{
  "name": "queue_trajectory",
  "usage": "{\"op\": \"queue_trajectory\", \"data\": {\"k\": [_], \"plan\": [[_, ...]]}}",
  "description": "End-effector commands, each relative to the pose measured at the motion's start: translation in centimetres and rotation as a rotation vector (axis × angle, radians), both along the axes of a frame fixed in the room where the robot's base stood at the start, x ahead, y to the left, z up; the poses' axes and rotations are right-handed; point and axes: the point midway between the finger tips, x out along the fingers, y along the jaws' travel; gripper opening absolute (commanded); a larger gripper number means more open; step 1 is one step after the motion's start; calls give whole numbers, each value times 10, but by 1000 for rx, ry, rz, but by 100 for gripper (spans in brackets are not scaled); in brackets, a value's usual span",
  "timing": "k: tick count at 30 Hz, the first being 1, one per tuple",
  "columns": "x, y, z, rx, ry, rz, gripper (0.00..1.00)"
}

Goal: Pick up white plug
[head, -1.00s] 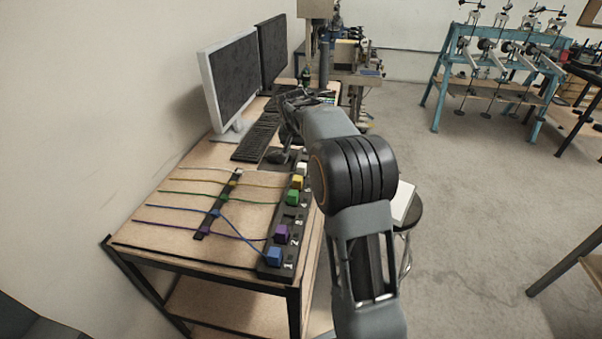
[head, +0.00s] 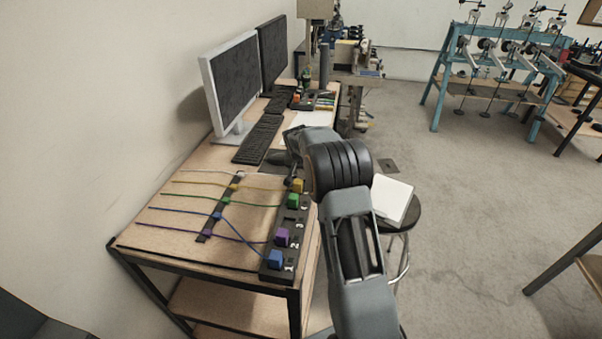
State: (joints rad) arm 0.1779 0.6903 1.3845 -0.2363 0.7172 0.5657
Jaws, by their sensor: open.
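The white plug is hidden now behind my wrist and gripper at the far end of the black socket strip (head: 275,240). Its pale cable (head: 215,172) still shows, running left across the table. My gripper (head: 291,178) is open and points down at that far end, just beyond the yellow plug (head: 298,186). Its fingertips are small and dark, and I cannot tell whether they touch the white plug.
Green (head: 293,201), purple (head: 282,237) and blue (head: 275,259) plugs stand along the strip towards the near end. A cable holder (head: 207,232) lies left. A keyboard (head: 257,140) and monitor (head: 231,85) stand behind. A stool (head: 412,215) is right of the table.

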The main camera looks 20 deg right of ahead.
Motion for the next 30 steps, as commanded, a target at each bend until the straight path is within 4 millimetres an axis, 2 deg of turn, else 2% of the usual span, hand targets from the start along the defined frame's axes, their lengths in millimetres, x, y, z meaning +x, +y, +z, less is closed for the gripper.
{"op": "queue_trajectory", "data": {"k": [8,24,30], "plan": [[1,-1,-2,-1,-1,-1,62],[0,-1,-2,-1,1,0,10],[1,-1,-2,-1,-1,0,8]]}}
